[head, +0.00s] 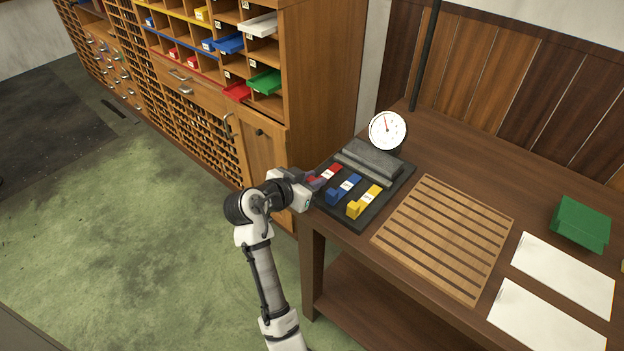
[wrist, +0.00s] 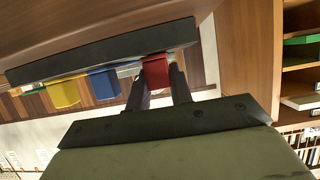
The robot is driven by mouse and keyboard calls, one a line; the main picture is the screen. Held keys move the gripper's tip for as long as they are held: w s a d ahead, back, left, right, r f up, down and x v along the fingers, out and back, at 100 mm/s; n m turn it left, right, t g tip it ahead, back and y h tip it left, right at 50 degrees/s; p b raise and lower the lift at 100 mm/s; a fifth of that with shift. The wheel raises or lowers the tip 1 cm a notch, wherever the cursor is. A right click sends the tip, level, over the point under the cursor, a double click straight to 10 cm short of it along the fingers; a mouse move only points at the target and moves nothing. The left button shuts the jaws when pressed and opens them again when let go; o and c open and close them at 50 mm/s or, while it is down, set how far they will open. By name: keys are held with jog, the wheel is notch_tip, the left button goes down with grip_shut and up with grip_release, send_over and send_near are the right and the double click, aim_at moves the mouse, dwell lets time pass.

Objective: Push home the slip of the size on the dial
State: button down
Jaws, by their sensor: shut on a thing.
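A white round dial (head: 387,131) with a red needle stands at the back of the bench; the needle points up and slightly left, and its figures are too small to read. A dark tray (head: 395,197) holds a red slip (head: 331,172), a blue slip (head: 345,187) and a yellow slip (head: 364,201) side by side, with pale labels I cannot read. Their far ends meet a grey block (head: 371,158). My gripper (head: 312,184) is at the tray's left edge. In the wrist view my gripper (wrist: 161,88) is shut on the red slip's end block (wrist: 155,72).
A wooden cabinet (head: 325,75) with coloured trays stands behind left. Green floor (head: 130,220) is open at left.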

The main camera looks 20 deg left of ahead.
jog(key=shift+w+d+b, duration=0.2)
jog(key=shift+w+d, duration=0.05)
jog(key=shift+w, duration=0.4)
jog(key=shift+w+d+b, duration=0.15)
jog(key=shift+w+d, duration=0.05)
jog(key=shift+w, duration=0.45)
jog(key=c, duration=1.2)
grip_release()
jog(key=shift+c, duration=0.2)
jog(key=shift+s, duration=0.1)
jog(key=b+v, duration=0.3)
jog(key=v, duration=1.1)
jog(key=shift+r, duration=0.1)
